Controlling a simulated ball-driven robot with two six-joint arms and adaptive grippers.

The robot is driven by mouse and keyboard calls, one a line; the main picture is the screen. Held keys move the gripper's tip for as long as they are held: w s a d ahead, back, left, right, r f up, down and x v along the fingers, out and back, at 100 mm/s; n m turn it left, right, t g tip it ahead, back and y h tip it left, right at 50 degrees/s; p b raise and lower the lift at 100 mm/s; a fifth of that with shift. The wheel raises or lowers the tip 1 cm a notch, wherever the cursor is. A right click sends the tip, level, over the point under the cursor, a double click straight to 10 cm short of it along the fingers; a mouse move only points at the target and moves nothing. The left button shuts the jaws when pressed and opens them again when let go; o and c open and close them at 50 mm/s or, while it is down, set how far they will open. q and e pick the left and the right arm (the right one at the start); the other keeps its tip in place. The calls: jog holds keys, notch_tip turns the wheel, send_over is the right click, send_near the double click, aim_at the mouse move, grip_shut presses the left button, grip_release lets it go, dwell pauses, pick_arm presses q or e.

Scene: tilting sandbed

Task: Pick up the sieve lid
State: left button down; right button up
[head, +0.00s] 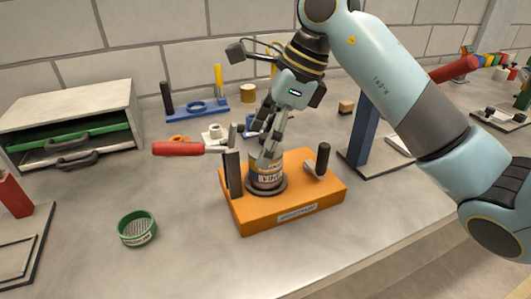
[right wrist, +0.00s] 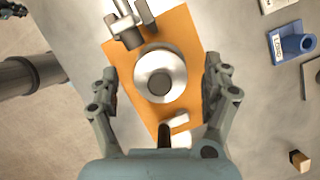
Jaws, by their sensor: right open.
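A green ring with a mesh floor (head: 137,228), which looks like the sieve lid, lies on the grey bench at the left front. A labelled jar (head: 266,177) stands upright in an orange base (head: 298,207). From above, in the right wrist view, a pale round top with a grey centre (right wrist: 159,84) shows on the orange base. My right gripper (head: 268,143) is over the jar, well away from the green ring. Its open fingers (right wrist: 160,75) show on either side of the round top in the right wrist view, with nothing held. My left gripper is not seen in the head view.
A red-handled clamp (head: 180,148) and a black post (head: 322,158) rise from the orange base. A drawer cabinet (head: 68,115) stands at the back left. A blue tool rack (head: 197,107) is behind. Bench around the green ring is clear.

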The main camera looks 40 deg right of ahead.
jog(key=c, duration=1.1)
jog(key=shift+r, duration=0.1)
